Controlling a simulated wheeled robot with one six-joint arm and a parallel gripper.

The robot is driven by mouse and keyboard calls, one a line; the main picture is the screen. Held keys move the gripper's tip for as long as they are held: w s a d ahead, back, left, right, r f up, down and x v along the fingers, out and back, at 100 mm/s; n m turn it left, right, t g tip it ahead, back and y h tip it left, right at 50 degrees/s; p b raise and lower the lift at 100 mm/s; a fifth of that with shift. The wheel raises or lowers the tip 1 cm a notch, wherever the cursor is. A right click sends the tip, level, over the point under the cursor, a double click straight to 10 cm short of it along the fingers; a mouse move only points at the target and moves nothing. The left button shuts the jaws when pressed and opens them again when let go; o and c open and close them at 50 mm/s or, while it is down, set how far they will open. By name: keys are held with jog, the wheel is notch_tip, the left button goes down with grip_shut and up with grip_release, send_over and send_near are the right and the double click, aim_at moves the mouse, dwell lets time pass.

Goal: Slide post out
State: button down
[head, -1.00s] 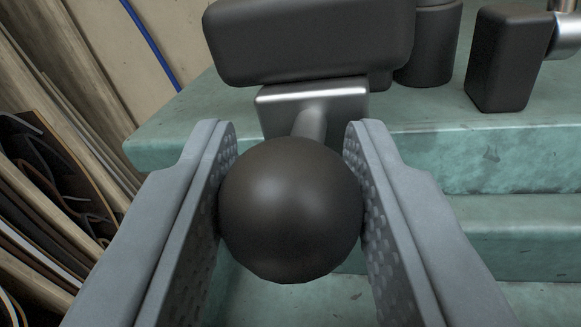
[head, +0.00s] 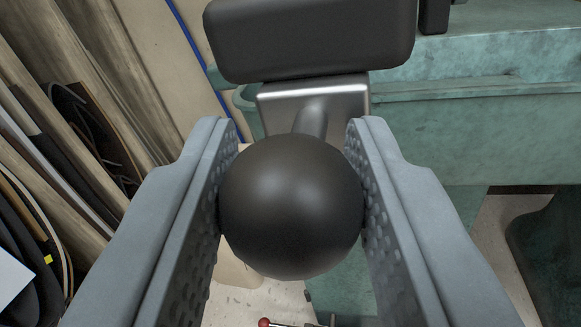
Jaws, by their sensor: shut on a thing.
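A black ball knob (head: 291,206) sits between the two grey, dimpled fingers of my gripper (head: 291,200), which is shut on it. A short metal stem (head: 311,118) runs from the knob to a silver metal block (head: 335,95). A dark rounded block (head: 312,38) sits above the silver block at the top of the head view. I take the knob, stem and blocks to be the post, moving together.
The green machine body (head: 480,130) fills the right side. Wooden boards (head: 75,60) and dark sheets (head: 45,160) lean at the left. A blue cable (head: 190,45) runs behind. A small red-tipped lever (head: 265,322) shows at the bottom. A dark rounded shape (head: 550,250) is at lower right.

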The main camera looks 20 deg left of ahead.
jog(key=shift+s, duration=0.1)
jog(key=c, duration=1.1)
grip_release()
jog(key=shift+o, duration=0.2)
jog(key=s+d, duration=0.2)
jog(key=s, duration=1)
jog(key=shift+w, duration=0.1)
